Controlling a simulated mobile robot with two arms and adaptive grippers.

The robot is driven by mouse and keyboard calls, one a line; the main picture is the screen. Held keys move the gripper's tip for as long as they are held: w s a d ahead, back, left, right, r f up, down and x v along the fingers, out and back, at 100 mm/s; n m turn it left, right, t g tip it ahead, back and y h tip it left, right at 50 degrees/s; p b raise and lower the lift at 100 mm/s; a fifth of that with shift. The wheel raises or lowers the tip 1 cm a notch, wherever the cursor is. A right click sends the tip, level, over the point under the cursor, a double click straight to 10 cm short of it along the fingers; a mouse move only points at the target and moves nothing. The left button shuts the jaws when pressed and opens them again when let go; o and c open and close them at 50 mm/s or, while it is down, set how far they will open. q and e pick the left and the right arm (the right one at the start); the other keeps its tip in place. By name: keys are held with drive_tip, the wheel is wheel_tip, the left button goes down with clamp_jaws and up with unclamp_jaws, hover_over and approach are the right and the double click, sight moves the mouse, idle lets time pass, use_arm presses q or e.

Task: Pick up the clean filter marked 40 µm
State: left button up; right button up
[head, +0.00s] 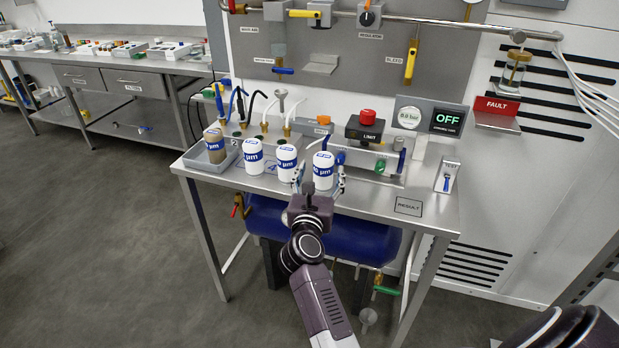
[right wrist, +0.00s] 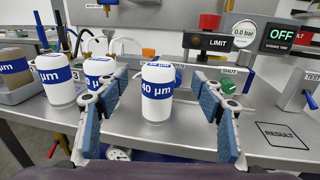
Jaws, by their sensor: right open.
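A white cylindrical filter (head: 323,172) with a blue band stands upright at the right end of a row on the steel bench. In the right wrist view its band reads 40 µm on this filter (right wrist: 157,92). My right gripper (head: 319,183) is open, with one finger on each side of this filter. In the right wrist view the blue pads of the gripper (right wrist: 160,115) show gaps to the filter on both sides. Two more white filters, a middle one (head: 287,162) and a left one (head: 253,157), stand to its left. My left gripper is not in view.
A brownish used-looking filter (head: 215,145) stands in a grey tray (head: 199,162) at the bench's left end. The RESULT square (head: 409,206) at front right is bare.

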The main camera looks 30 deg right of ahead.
sight(322, 163)
drive_tip(key=x, duration=0.2)
drive_tip(key=shift+w+d, duration=0.25)
drive_tip(key=shift+d, duration=0.05)
drive_tip(key=shift+f+p+x, duration=0.2)
drive_tip(key=shift+x, duration=1.1)
drive_tip(key=shift+f+p+x, duration=0.15)
drive_tip(key=shift+f+x, duration=0.05)
drive_tip(key=shift+x, duration=1.05)
drive_tip(key=shift+w+a, duration=0.1)
drive_tip(key=shift+a, duration=0.05)
drive_tip(key=c, duration=1.3)
drive_tip(key=shift+c, duration=0.4)
drive_tip(key=shift+r, duration=0.2)
